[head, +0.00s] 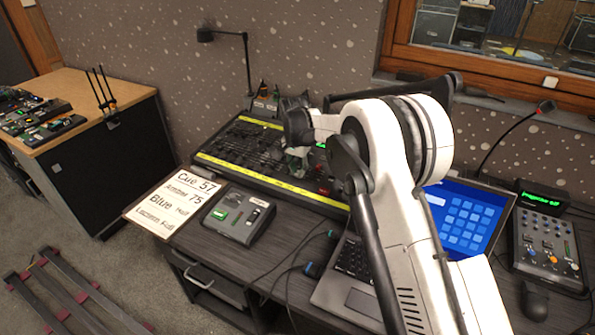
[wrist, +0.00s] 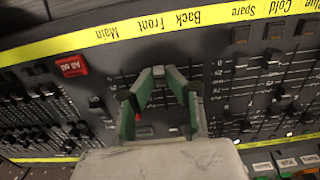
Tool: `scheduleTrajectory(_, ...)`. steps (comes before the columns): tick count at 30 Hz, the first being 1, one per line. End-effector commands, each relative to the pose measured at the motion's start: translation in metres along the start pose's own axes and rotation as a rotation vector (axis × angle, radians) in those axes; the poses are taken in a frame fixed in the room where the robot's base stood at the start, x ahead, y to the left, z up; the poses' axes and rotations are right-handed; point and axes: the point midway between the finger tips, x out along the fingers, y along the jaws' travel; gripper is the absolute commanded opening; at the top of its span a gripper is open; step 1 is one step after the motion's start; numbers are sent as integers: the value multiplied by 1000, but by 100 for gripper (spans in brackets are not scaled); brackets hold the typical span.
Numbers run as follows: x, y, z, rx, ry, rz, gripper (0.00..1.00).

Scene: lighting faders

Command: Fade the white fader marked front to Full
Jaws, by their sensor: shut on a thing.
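The lighting desk (head: 215,143) is black with faders and a yellow label strip (head: 270,179). In the wrist view the strip reads upside down, with the Front label (wrist: 148,22) between Main and Back. My gripper (wrist: 165,72) points down at the desk, its green fingers drawn together just below the Front and Back labels, roughly in line with Front. It is shut on what seems to be a fader knob. In the head view my gripper (head: 298,160) is over the desk's middle, partly hidden by my arm.
A red button (wrist: 72,66) sits beside the faders. A cue card (head: 172,203) and a small grey box (head: 238,216) lie in front of the desk. A laptop (head: 463,222), a control box (head: 548,240) and a mouse (head: 535,301) are at right. A lamp (head: 246,62) stands behind.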

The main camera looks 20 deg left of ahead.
Motion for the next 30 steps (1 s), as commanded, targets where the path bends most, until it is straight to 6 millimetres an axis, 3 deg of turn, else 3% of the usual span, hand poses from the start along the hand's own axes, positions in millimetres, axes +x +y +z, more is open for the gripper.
scheduleTrajectory(30,0,0,-44,1,0,-1,0)
